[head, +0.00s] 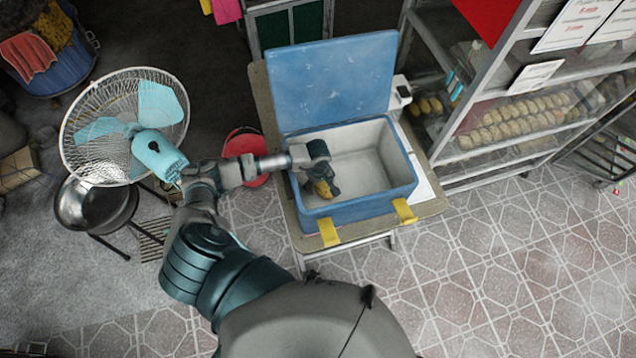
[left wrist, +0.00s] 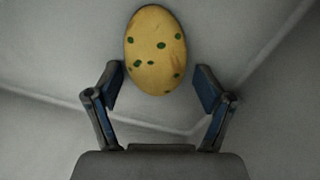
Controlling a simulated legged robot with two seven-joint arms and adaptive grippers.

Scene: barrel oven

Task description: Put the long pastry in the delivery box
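The long pastry (head: 322,189), yellow-brown, is inside the blue delivery box (head: 361,225), near its left end. In the left wrist view the pastry (left wrist: 156,48) is oval with green specks, against the box's pale interior. My left gripper (head: 330,186) reaches into the open box from the left. In the left wrist view its fingers (left wrist: 160,85) are spread, with a gap on both sides of the pastry. I cannot tell if the pastry rests on the box floor. My right gripper is out of view.
The box's blue lid (head: 335,82) stands open at the back. The box sits on a small table (head: 436,207). A fan (head: 100,125), a metal wok (head: 95,205) and a red bucket (head: 246,143) are at the left. A glass pastry case (head: 520,120) is at the right.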

